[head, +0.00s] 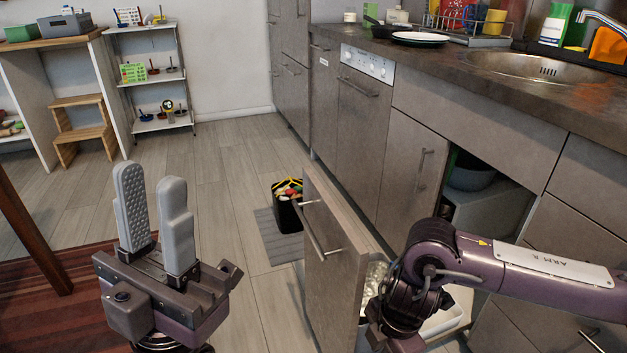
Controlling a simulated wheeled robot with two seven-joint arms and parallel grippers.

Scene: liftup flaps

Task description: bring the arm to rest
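My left gripper (150,180) is at the lower left, pointing up. Its two grey fingers stand apart with nothing between them, over the floor and clear of the cabinets. My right arm (540,275), purple and labelled "ARM R", comes in from the right edge in front of the lower cabinets. It bends at a dark joint (425,270) and runs down out of the picture. My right gripper does not show.
A grey front panel with a bar handle (332,265) stands out from the cabinets, left of my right arm. Behind it an open cabinet holds a dark bowl (472,178). A black bin (286,212) stands on the floor. Floor at centre left is clear.

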